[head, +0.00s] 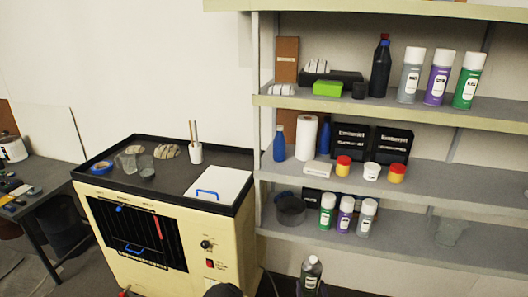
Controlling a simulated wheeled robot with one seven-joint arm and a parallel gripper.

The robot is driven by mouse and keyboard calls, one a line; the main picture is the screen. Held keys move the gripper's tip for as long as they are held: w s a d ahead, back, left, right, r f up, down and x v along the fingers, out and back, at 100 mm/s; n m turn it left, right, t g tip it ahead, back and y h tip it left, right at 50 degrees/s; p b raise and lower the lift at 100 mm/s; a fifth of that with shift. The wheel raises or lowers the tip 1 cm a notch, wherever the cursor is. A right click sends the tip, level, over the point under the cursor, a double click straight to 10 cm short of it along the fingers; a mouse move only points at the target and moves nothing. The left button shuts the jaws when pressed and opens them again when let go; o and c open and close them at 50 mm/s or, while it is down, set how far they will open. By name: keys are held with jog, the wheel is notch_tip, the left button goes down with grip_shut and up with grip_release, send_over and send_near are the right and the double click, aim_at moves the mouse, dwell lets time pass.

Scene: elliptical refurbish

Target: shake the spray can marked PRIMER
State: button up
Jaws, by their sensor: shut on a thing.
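A dark grey-green can or bottle (312,270) with a pale label stands roughly upright at the bottom edge. Dark parts that look like my gripper (312,291) flank its lower part, shut on it and mostly cut off by the frame. I cannot read its label. Spray cans with white caps stand on the upper shelf: grey (410,76), purple (438,78) and green (467,80). Smaller ones stand on the lower shelf: green (327,211), purple (345,214) and grey (366,217). No label on them clearly reads PRIMER.
A cream cabinet (115,250) with a dark tray top (225,160) stands left of the grey shelving (470,180). A dark bench (50,180) is at far left. The lower shelf's right side is mostly clear.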

aim_at(314, 276)
notch_tip(314, 276, up, 8)
jog(key=shift+s+f, duration=0.1)
jog(key=shift+f, duration=0.1)
notch_tip(314, 276, down, 8)
jog(key=shift+r, duration=0.2)
notch_tip(314, 276, up, 7)
jog(key=shift+r, duration=0.2)
notch_tip(314, 276, down, 7)
jog(key=shift+f, duration=0.1)
